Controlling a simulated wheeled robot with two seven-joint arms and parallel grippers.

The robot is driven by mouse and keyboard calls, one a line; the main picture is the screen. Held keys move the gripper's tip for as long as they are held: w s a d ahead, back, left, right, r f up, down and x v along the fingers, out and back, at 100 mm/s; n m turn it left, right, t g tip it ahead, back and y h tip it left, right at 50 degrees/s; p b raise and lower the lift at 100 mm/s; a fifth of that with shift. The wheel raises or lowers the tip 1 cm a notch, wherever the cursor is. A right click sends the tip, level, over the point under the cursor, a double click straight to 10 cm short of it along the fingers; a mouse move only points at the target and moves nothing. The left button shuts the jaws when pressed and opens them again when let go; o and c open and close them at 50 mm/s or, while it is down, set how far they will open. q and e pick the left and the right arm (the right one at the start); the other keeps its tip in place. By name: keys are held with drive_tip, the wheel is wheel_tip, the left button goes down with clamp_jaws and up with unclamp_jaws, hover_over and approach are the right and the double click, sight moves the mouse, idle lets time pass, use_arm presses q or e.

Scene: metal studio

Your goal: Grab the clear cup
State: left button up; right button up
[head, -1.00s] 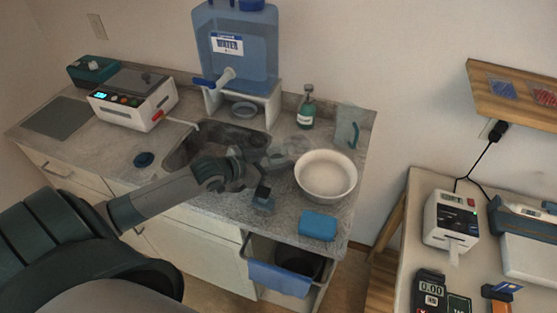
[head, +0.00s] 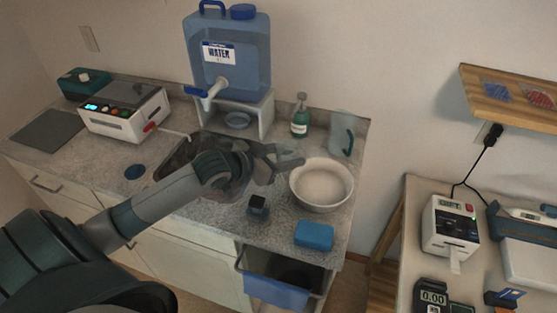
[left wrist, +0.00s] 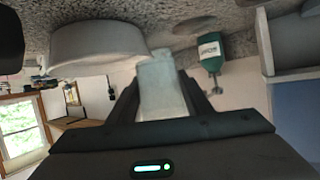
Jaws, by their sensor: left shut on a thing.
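My left gripper (head: 272,159) reaches in from the left over the counter, between the sink and the white bowl (head: 321,184). It is shut on a clear cup (head: 290,160), which looks pale and see-through and is hard to make out in the head view. In the left wrist view, the cup (left wrist: 158,82) is between the two dark fingers. I cannot tell whether the cup still touches the counter. My right gripper is not in view.
A green soap bottle (head: 300,117) and a clear pitcher (head: 342,133) with a teal handle stand behind. A blue water tank (head: 228,60) stands on a white stand. A blue sponge (head: 314,235) and a small dark item (head: 258,206) lie in front.

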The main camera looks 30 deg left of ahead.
use_arm(q)
drive_tip(key=w+d+r+b, duration=0.1)
drive_tip(key=w+d+r, duration=0.1)
drive_tip(key=d+r, duration=0.2)
drive_tip(key=d, duration=0.2)
drive_tip(key=shift+w+d+r+b, duration=0.15)
drive_tip(key=shift+w+d+b, duration=0.1)
drive_tip(key=shift+d+b, duration=0.1)
drive_tip(key=shift+d+r, duration=0.1)
idle(1.5)
